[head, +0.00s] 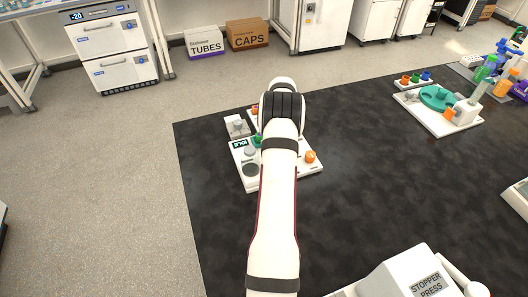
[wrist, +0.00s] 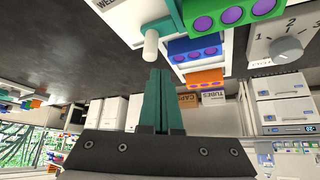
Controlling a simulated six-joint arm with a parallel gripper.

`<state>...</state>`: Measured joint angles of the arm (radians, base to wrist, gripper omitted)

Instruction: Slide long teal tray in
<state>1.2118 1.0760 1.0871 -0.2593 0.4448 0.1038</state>
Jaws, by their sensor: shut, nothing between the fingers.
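A long dark teal piece (wrist: 174,18), which looks like the tray, runs from the top edge of the wrist view beside a white housing (wrist: 125,14). A white round-ended peg (wrist: 151,44) stands at its near end. My gripper (wrist: 157,72) has its two teal fingers together, with nothing between them. Its tips appear close to the peg; whether they touch I cannot tell. In the head view my arm covers the gripper and much of the white device (head: 250,176). The teal tray cannot be made out there.
Green (wrist: 232,12), blue (wrist: 196,48) and orange (wrist: 205,78) blocks sit close right of the fingers in the wrist view, near a numbered dial (wrist: 287,49). A stopper press (head: 400,277) stands at the front right. The dark mat (head: 390,180) is clear between the stations.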

